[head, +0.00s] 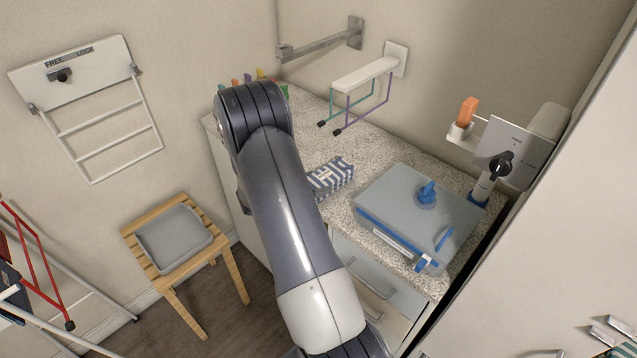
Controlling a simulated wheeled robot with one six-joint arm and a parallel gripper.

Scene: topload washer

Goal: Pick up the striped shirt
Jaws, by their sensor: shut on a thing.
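A small blue-and-white striped block (332,177) lies on the speckled countertop (385,160), just right of my arm. It is boxy, and I cannot tell whether it is the folded striped shirt; no other striped cloth shows clearly. My arm covers part of its left side. My arm rises from the bottom of the head view and bends at a dark joint above the counter's left end. My gripper is hidden behind the arm, so its jaws and anything in them do not show.
A grey box with blue knobs (418,215) stands on the counter's right. A white hanger rail (365,76) and a dial panel (510,152) are on the wall. A wooden stool (237,268) with a grey seat pad stands left. A red-and-white rack (45,262) is far left.

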